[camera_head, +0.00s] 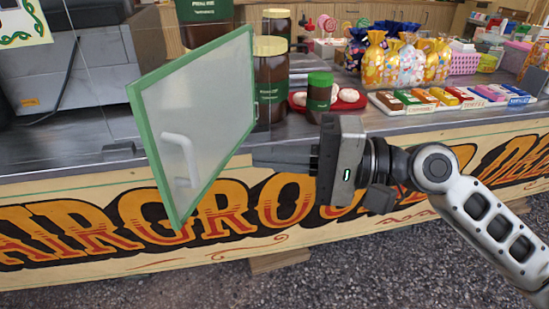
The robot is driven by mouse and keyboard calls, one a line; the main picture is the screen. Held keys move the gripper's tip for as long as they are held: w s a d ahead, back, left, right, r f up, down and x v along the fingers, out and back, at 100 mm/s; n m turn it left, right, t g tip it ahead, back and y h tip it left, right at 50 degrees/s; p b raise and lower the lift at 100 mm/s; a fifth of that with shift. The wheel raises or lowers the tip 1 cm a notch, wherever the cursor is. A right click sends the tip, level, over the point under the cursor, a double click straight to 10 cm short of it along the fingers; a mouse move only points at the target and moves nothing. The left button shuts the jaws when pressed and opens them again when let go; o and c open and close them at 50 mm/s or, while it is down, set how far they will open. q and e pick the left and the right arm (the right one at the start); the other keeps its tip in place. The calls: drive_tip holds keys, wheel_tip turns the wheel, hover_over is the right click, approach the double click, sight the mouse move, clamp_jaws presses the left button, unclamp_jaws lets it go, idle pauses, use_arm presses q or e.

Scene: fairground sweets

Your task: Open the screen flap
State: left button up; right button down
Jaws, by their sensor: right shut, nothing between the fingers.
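The screen flap (215,100) is a pale translucent panel with a green frame. It stands at an angle to the counter, its lower part jutting out past the counter's front edge. A white bar handle (188,160) is on its near face, toward the lower left. My right gripper (258,157) comes in from the right with its fingers pointing left. It is shut and empty, just right of the flap's right edge. I cannot tell whether its tips touch the frame. My left gripper is not in view.
Brown jars (270,85) stand behind the flap. A green-lidded jar (318,97), a red tray (350,101) of pale sweets, boxed bars (440,97) and sweet bags (410,65) fill the right of the counter. A grey machine (105,70) is at left.

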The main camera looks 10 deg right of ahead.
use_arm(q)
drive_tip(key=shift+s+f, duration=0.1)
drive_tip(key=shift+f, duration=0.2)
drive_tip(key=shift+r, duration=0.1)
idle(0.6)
